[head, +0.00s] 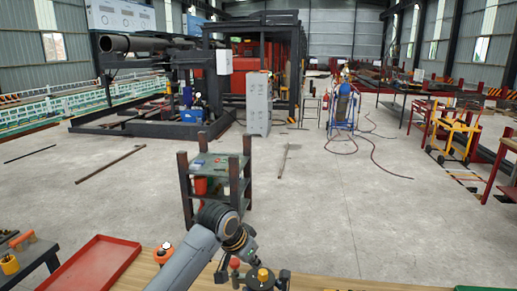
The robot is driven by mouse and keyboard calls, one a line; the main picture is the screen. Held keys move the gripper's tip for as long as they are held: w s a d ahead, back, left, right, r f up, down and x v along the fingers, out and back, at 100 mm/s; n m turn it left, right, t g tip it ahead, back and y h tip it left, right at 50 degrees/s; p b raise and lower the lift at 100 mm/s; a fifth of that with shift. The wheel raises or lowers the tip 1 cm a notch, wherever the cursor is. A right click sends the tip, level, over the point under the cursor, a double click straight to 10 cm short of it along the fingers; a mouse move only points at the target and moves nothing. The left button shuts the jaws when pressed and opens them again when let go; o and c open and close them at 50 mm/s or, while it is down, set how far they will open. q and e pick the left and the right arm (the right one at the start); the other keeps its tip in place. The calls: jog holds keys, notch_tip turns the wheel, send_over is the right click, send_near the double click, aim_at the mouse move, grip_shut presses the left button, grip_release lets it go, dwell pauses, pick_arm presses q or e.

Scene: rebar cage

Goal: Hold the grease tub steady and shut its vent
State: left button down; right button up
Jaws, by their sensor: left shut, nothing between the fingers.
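My left arm comes in from the bottom left, and its wrist bends down over the wooden table. My left gripper (258,279) is at the bottom edge of the head view, low over the table, shut with nothing held. Small red, orange and yellow parts show close around it; I cannot tell whether they belong to a thing on the table. I cannot make out the grease tub or its vent for certain. My right gripper does not show.
A red tray (97,265) lies on the wooden table (146,274) left of my arm. A dark side table (38,255) at the far left holds orange and yellow items. A dark shelf rack (215,180) stands beyond my arm. The concrete floor to the right is mostly clear.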

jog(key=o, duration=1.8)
